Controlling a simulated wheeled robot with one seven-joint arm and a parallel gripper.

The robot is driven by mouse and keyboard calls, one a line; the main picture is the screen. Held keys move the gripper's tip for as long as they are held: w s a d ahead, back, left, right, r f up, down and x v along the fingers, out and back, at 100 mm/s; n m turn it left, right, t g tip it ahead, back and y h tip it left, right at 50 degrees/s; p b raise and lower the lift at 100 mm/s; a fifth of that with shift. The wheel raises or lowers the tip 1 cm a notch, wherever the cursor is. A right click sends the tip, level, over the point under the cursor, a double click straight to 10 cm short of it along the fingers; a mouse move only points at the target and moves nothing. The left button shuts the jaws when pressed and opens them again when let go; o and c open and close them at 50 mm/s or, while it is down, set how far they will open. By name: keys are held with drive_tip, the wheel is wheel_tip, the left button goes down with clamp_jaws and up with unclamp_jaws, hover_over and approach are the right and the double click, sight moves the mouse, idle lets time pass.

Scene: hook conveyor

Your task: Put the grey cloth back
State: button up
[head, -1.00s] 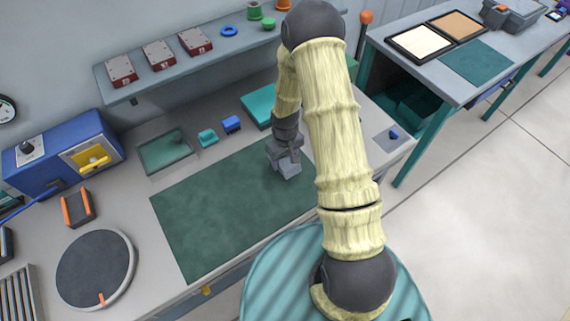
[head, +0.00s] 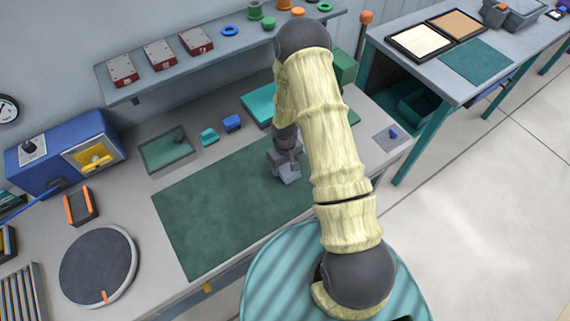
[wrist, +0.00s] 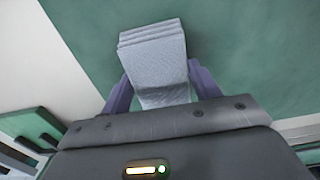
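The grey cloth (wrist: 155,60) is a folded, layered block in the wrist view. My gripper (wrist: 161,92) has its two purple fingers against the cloth's left and right sides and is shut on it. In the head view the cloth (head: 287,174) shows below my gripper (head: 286,158), over the right part of the dark green mat (head: 225,215). I cannot tell whether the cloth touches the mat.
A teal box (head: 258,103) and a small blue block (head: 232,123) are behind the mat. A shallow green-bottomed tray (head: 160,158) lies back left. A round dark turntable (head: 95,265) stands left. A shelf (head: 150,91) runs along the wall. Most of the mat is clear.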

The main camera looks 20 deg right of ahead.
sight(285, 165)
drive_tip(key=o, duration=0.3)
drive_tip(key=shift+r, duration=0.15)
wheel_tip(285, 165, up, 12)
drive_tip(key=b, duration=0.3)
drive_tip(key=shift+b, duration=0.3)
idle(0.5)
